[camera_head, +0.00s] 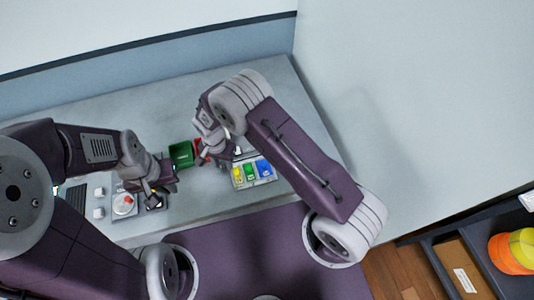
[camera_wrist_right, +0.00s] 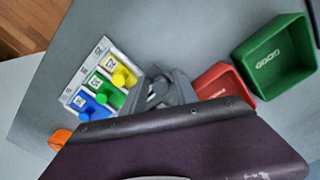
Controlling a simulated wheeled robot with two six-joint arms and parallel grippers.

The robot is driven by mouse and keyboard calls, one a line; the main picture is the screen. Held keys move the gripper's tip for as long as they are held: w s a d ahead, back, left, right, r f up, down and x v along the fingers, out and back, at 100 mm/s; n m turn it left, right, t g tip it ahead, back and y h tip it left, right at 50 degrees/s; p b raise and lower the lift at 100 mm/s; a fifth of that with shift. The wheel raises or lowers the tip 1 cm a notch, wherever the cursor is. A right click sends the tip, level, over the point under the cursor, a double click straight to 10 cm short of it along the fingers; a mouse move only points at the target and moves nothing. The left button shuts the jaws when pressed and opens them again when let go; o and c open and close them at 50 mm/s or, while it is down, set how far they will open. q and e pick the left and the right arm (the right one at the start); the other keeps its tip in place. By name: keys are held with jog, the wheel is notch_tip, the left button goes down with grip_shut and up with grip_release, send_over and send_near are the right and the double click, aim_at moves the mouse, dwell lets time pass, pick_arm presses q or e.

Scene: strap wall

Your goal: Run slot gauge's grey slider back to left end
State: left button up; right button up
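I cannot make out the slot gauge or its grey slider for sure. A small dark piece (camera_head: 156,202) lies beside my left gripper (camera_head: 150,193), just right of a white plate with a red round part (camera_head: 123,204); it is too small to identify. My left gripper points down low over the worktop there, and its finger gap is unclear. My right gripper (camera_wrist_right: 165,92) is between the coloured block panel and the red bin. In the head view it is mostly hidden behind its own wrist. I cannot tell whether it is open.
A panel with yellow, green and blue blocks (camera_head: 251,171) stands on the grey worktop (camera_head: 205,205). A green bin (camera_wrist_right: 274,58) and a red bin (camera_wrist_right: 223,80) stand close together. An orange piece (camera_wrist_right: 60,139) lies near the panel. A dark shelf (camera_head: 440,262) is at lower right.

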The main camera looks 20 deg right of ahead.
aim_at(223, 163)
jog(key=shift+w+r+p, duration=0.1)
jog(key=shift+r+p, duration=2.3)
jog(key=shift+r, duration=0.75)
jog(key=shift+f, duration=0.1)
jog(key=shift+c, duration=1.2)
jog(key=shift+r, duration=0.3)
jog(key=c, duration=0.4)
notch_tip(223, 163, up, 5)
jog(key=p, duration=0.4)
jog(key=shift+r, duration=0.2)
